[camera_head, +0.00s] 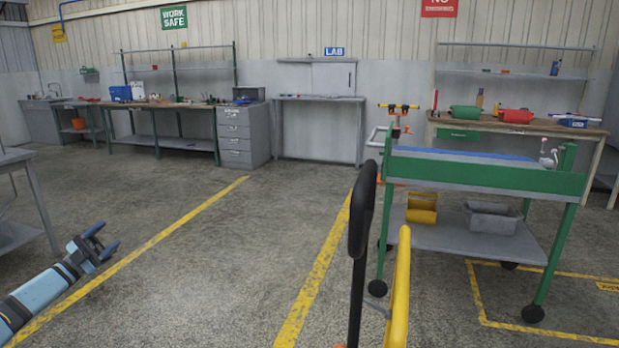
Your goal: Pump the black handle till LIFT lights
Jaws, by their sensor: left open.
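The black handle (361,225) stands upright near the bottom middle of the head view, with a rounded loop at its top and a thin shaft running down out of the picture. My left gripper (107,238) is at the lower left, open and empty, above the floor. It is well to the left of the black handle and apart from it. My right gripper is not in view. No LIFT light or label can be seen.
A yellow bar (400,290) rises just right of the handle. A green wheeled cart (480,175) stands behind them to the right. A grey table (18,157) is at the left edge. Open floor (215,270) with yellow lines lies between my left gripper and the handle.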

